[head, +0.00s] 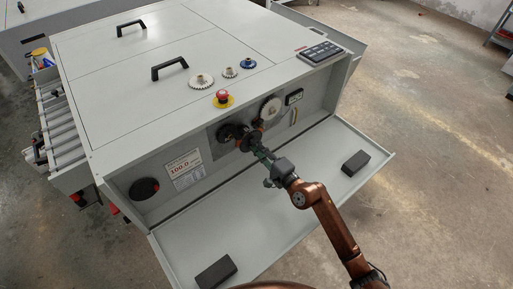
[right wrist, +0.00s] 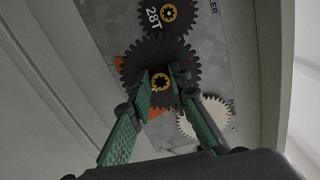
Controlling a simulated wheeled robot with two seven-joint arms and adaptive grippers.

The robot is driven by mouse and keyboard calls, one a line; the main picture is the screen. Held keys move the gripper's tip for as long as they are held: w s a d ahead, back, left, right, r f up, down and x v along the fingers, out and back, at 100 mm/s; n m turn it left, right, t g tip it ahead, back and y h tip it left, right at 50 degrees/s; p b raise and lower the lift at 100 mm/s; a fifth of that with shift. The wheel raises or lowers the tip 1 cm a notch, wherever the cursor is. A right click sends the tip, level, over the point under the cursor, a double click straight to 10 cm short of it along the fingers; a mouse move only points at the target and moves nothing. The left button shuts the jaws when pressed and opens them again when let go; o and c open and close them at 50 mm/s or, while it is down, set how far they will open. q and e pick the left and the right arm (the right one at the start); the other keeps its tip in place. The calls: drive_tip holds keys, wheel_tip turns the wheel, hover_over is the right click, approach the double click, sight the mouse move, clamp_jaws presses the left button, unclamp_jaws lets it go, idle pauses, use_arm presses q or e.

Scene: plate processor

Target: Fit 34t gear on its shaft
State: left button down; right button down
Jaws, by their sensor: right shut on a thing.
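My right gripper (head: 262,154) reaches the recessed front panel of the machine. In the right wrist view its two green fingers (right wrist: 160,84) close on a large dark gear (right wrist: 157,50) with a yellow-ringed hub. No tooth count can be read on this gear, so I cannot tell if it is the 34t one. A dark gear marked 28T (right wrist: 152,16) sits directly above it, their teeth close together. I cannot tell whether the held gear is seated on a shaft. My left gripper is not in view.
A white gear (right wrist: 205,118) is mounted beside the held gear, near a "PUMP" label. The lowered door (head: 290,195) carries two black blocks.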

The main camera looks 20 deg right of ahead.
drive_tip(key=shift+x, duration=1.75)
drive_tip(key=c, duration=1.7)
unclamp_jaws()
drive_tip(key=shift+s+d, duration=0.1)
drive_tip(key=shift+s, duration=0.1)
drive_tip(key=v, duration=1.1)
drive_tip(key=shift+s+r, duration=0.1)
drive_tip(key=shift+s, duration=0.25)
